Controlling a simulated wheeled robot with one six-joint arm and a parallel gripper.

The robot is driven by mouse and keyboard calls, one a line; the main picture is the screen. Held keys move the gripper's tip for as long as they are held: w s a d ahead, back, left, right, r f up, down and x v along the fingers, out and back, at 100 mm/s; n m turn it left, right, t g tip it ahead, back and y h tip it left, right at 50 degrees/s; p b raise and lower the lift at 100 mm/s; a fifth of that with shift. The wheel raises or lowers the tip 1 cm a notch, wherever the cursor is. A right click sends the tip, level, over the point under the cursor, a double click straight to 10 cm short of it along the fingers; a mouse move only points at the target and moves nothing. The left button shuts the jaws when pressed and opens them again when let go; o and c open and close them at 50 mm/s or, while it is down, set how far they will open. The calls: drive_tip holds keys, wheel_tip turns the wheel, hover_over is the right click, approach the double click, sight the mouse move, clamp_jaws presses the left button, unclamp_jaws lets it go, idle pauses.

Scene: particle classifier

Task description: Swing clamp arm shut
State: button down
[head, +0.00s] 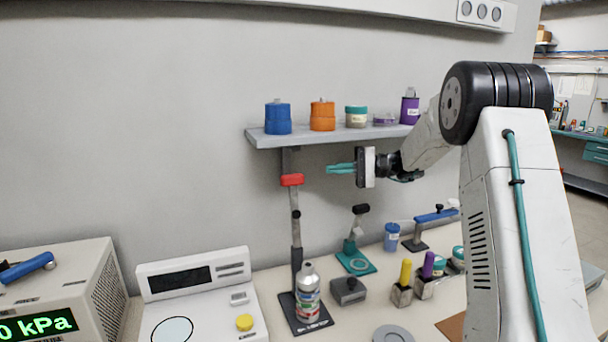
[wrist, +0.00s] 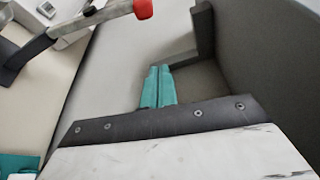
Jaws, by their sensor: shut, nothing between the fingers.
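The clamp stand is an upright post (head: 296,240) on a dark base plate (head: 290,312). Its clamp arm ends in a red tip (head: 291,180), high on the post and seen nearly end-on in the head view. In the wrist view the grey arm with the red tip (wrist: 143,8) reaches out to the right from the post. My gripper (head: 330,169) has teal fingers, shut and empty. It is to the right of the red tip, apart from it in the picture. The fingers also show in the wrist view (wrist: 157,70), below the red tip. Depth between them is unclear.
A wall shelf (head: 350,134) holds a blue jar (head: 278,118), an orange jar (head: 322,116) and other containers. A silver bottle (head: 308,295) stands on the clamp's base plate. A white scale (head: 200,290) stands left, a teal stand (head: 355,262) right.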

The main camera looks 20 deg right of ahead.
drive_tip(key=shift+a, duration=0.15)
drive_tip(key=r+x, duration=0.1)
drive_tip(key=x, duration=0.9)
drive_tip(key=shift+s+f, duration=0.2)
drive_tip(key=shift+s, duration=1.8)
